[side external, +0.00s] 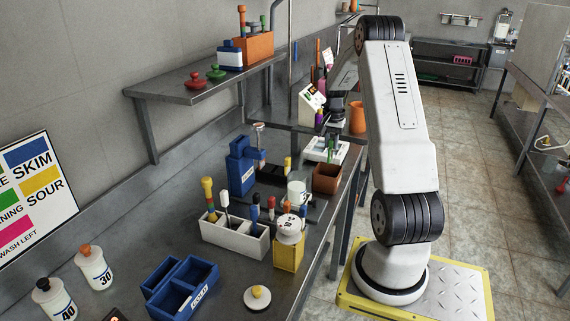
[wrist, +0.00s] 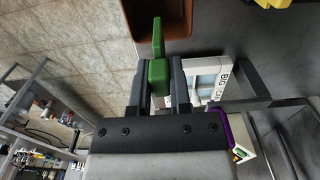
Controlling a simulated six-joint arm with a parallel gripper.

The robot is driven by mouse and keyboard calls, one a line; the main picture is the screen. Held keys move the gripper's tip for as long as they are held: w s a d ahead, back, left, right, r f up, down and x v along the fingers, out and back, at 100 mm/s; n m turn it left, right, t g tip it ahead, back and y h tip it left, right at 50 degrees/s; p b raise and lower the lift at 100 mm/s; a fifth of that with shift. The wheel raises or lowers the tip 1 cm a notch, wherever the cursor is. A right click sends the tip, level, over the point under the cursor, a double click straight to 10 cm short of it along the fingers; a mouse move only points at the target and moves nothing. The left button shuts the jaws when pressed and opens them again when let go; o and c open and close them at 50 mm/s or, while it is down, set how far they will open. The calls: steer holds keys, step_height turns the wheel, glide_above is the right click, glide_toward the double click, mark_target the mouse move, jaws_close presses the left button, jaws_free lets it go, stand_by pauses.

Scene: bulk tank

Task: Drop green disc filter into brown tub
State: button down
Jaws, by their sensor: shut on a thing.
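My gripper (wrist: 157,88) is shut on the green disc filter (wrist: 158,68), which stands edge-on between the fingers and sticks out past the fingertips. In the side view my gripper (side external: 333,136) is small and points down over a white tray, with the green filter (side external: 331,150) at its tips. The brown tub (side external: 327,178) stands at the table edge, just nearer the camera than the tray. In the wrist view the brown tub (wrist: 182,32) is cut off by the top edge, and the filter's tip overlaps it in the picture. I cannot tell the height gap.
The white tray (side external: 313,150) with lettering lies beside the tub. A white mug (side external: 297,188), a blue device (side external: 241,167) and a yellow container (side external: 289,255) stand nearer the camera. An orange pot (side external: 357,118) is farther back. The bench front (side external: 230,288) has bare room.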

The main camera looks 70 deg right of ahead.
steer(key=shift+f, duration=0.3)
steer(key=shift+c, duration=2.4)
jaws_free()
steer(key=shift+r, duration=0.1)
steer(key=shift+r, duration=3.85)
